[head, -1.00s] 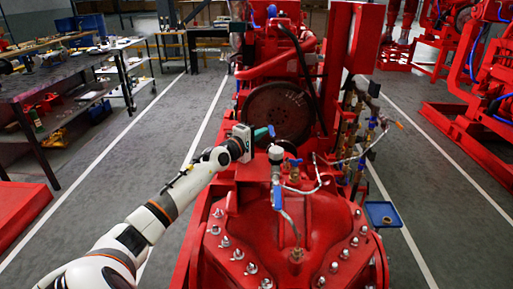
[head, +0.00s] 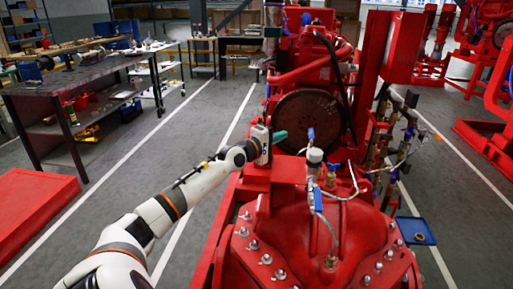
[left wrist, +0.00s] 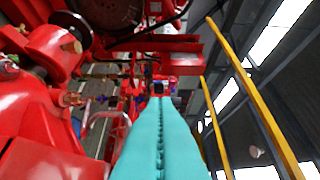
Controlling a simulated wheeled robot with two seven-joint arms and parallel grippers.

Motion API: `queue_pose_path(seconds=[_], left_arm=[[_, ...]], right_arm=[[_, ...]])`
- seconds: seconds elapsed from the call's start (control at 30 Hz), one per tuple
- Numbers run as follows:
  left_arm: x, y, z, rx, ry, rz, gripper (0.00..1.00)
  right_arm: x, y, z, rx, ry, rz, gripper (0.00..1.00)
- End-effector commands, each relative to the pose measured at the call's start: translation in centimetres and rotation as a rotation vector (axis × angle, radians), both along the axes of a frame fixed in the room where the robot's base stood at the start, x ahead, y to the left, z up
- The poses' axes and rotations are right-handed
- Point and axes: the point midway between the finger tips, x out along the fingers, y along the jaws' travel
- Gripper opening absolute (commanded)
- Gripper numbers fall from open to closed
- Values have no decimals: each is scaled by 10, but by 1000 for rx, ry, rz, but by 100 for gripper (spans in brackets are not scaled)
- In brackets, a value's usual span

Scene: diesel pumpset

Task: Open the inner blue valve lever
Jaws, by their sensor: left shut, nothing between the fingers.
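My left gripper (head: 283,136) has teal fingers and is shut and empty, left of the fittings on the red pump casing (head: 278,235). A small upright blue lever (head: 311,134) stands on top of a light cylindrical fitting (head: 314,156), to the right of the fingertips with a gap between. Another blue lever (head: 333,167) sits on a brass valve just right of it, and a blue part (head: 318,199) is below. I cannot tell which is the inner lever. In the left wrist view the closed fingers (left wrist: 160,100) point ahead; a brass fitting (left wrist: 72,98) shows to their left.
The red engine with a dark flywheel (head: 306,122) stands behind the fingers. More valves and pipes (head: 390,150) line the right side, by a blue tray (head: 415,231). A workbench (head: 75,90) is at the left, with clear floor between.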

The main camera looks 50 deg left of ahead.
Motion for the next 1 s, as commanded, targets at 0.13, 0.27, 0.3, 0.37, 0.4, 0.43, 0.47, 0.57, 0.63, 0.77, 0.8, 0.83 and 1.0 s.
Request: queue_pose_path(seconds=[0.13,0.27,0.3,0.37,0.4,0.43,0.47,0.57,0.63,0.77,0.8,0.83,1.0], left_arm=[[-22,1,0,2,3,-2,0],[-39,2,0,2,2,-2,0],[-44,2,0,2,2,-2,0],[-51,3,0,1,1,-2,0],[-56,4,0,1,1,-2,0],[-59,4,0,2,2,-2,0],[-62,4,0,2,1,-3,0],[-71,5,0,0,0,-2,0],[-76,5,0,-1,0,-2,0],[-81,6,1,0,-1,-2,0],[-82,6,2,0,-2,-2,0],[-83,6,2,0,-2,-2,0],[-83,6,2,0,-3,-2,0]], right_arm=[[-1,4,3,5,2,-2,29],[3,2,3,2,-4,-1,29],[4,1,3,1,-5,0,29],[5,0,2,-1,-6,0,29],[5,-1,2,-1,-6,0,29],[5,-1,2,-1,-6,0,29],[5,-1,2,-1,-6,0,29],[4,-1,0,-1,-5,0,29],[4,-1,0,-1,-5,0,29],[4,-1,-1,-1,-5,0,29],[4,-1,-1,-1,-4,0,29],[3,-1,-1,-1,-4,0,29],[2,-1,-1,0,-3,0,29]])
